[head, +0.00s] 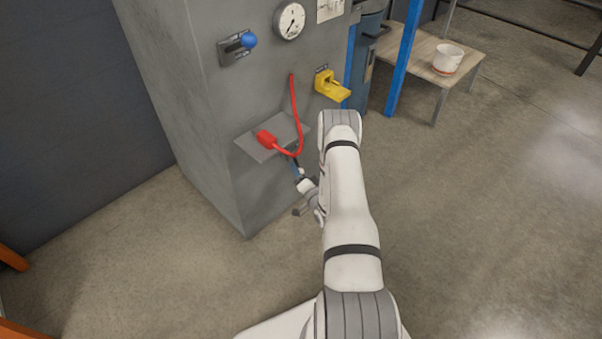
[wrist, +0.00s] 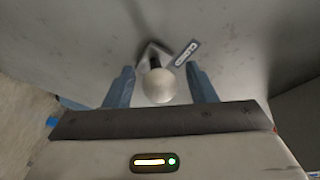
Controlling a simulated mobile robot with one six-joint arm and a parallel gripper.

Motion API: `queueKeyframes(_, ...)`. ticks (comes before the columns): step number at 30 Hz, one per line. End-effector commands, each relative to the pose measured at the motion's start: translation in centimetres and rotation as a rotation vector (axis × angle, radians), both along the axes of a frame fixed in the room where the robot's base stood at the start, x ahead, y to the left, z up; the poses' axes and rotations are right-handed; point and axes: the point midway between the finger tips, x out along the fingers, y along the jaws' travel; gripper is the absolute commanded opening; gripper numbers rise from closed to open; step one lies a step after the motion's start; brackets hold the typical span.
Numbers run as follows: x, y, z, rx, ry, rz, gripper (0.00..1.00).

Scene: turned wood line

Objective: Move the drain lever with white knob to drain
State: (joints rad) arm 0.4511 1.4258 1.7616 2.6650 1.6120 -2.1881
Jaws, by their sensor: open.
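The white round knob (wrist: 158,86) of the drain lever shows in the wrist view, in front of a grey panel. A short dark stem behind it meets a small grey mount (wrist: 150,54). My gripper (wrist: 160,70) is open, with one blue-grey finger on each side of the knob. A gap shows between the knob and each finger, so it is not gripped. In the head view my gripper (head: 298,172) is low by the cabinet face, below the shelf, and the lever is hard to make out there.
A blue-knobbed lever (head: 248,41), gauge (head: 290,20) and yellow fixture (head: 330,86) are higher. Open floor lies right.

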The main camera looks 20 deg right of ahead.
Motion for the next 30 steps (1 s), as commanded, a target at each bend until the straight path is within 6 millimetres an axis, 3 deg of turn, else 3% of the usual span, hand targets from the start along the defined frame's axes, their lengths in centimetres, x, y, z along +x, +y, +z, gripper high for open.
queueKeyframes(2,-0.02,-0.02,0.01,0.0,0.0,0.0,0.51)
queueKeyframes(21,-0.07,-0.1,0.0,0.0,0.0,-0.001,0.0)
queueKeyframes(30,-0.07,-0.5,-0.02,-0.001,-0.001,0.003,0.0)
